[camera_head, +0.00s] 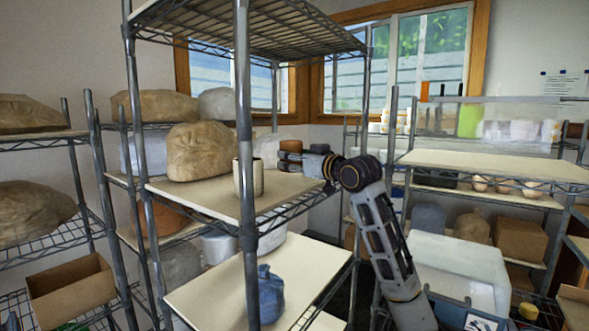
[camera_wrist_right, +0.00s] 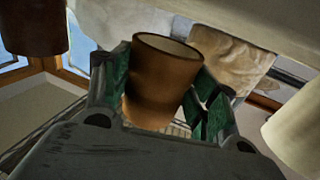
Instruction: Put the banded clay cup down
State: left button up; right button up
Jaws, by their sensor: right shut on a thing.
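My right gripper (camera_head: 306,160) reaches in from the right over the middle shelf board of the near wire rack. In the head view the clay cup (camera_head: 289,157) is small and partly covered by the dark fingers, near the board's back right edge. I cannot tell whether it touches the board. My left gripper is not in view.
A cream cup (camera_head: 248,180) stands on the same board, nearer the front, with a big tan sack (camera_head: 200,151) to its left. A brown vessel (camera_wrist_right: 35,25) shows at the wrist view's upper left. A rack post (camera_head: 244,120) stands in front. A blue bag (camera_head: 270,295) sits below.

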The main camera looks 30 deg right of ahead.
jog(key=shift+f, duration=1.25)
jog(key=shift+f, duration=0.15)
jog(key=o, duration=1.2)
jog(key=shift+s, duration=0.15)
jog(key=shift+s+d+b, duration=0.25)
jog(key=shift+s+b, duration=0.35)
jog(key=shift+s, duration=1.35)
jog(key=shift+s+d+b, duration=0.2)
jog(key=shift+s+b, duration=0.35)
jog(key=shift+s, duration=1.4)
jog(key=shift+s+d+b, duration=0.25)
jog(key=shift+s+b, duration=0.35)
jog(key=shift+s, duration=1.35)
